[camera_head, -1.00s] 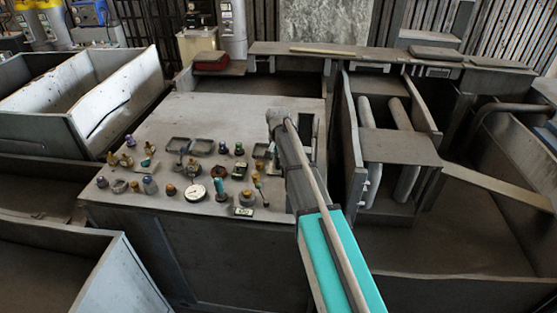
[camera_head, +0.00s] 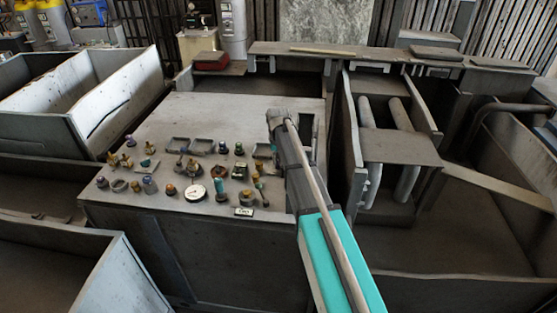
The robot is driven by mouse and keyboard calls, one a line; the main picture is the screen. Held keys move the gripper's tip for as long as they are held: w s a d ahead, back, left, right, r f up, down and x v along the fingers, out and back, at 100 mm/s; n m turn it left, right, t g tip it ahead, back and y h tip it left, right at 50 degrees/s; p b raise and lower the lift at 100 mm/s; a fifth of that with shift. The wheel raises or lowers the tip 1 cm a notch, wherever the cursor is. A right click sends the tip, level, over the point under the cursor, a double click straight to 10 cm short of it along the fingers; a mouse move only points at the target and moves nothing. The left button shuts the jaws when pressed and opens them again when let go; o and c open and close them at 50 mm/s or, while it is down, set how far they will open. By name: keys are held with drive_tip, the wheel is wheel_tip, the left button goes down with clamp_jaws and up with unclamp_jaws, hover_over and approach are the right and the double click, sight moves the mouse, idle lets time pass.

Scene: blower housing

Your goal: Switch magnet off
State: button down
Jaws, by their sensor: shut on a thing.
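A control console (camera_head: 225,115) carries several knobs, buttons and small levers on its front half. Which control belongs to the magnet is not readable. My arm reaches from the bottom right over the console's right side, its far end above the top. My gripper is hidden behind the arm, so its jaws and anything in them do not show.
A round white gauge (camera_head: 196,192) sits among the controls. A grey bin (camera_head: 90,135) stands at the left, and a frame with two thick pipes (camera_head: 408,180) stands right of the console. The console's back left surface is clear.

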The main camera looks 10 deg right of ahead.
sight(278, 162)
idle(0.4)
drive_tip(key=shift+n, duration=2.2)
drive_tip(key=c, duration=0.8)
unclamp_jaws()
drive_tip(key=shift+o, duration=0.2)
drive_tip(key=shift+r+p, duration=3)
drive_tip(key=shift+p, duration=0.05)
